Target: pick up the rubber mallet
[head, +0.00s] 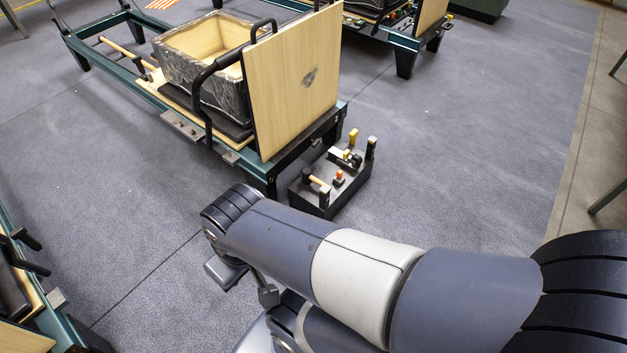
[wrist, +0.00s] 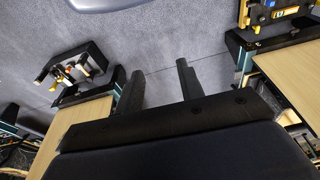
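What looks like the rubber mallet (head: 319,184), with a dark head and short wooden handle, lies on a low black tool box (head: 325,204) on the floor. The box stands at the near corner of a reformer in the head view. The box also shows at the left of the wrist view (wrist: 92,54), where small tools are hard to tell apart. My gripper (wrist: 160,85) has its two dark fingers apart with only floor between them. It is empty and away from the box. In the head view my arm hides the gripper's fingers.
A green-framed reformer (head: 268,183) carries an upright wooden board (head: 300,80) and a plastic-wrapped wooden crate (head: 210,85). Yellow-topped and red-topped tools share the tool box. Another reformer (head: 40,300) stands at lower left. The grey floor (head: 470,140) right of the box is clear.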

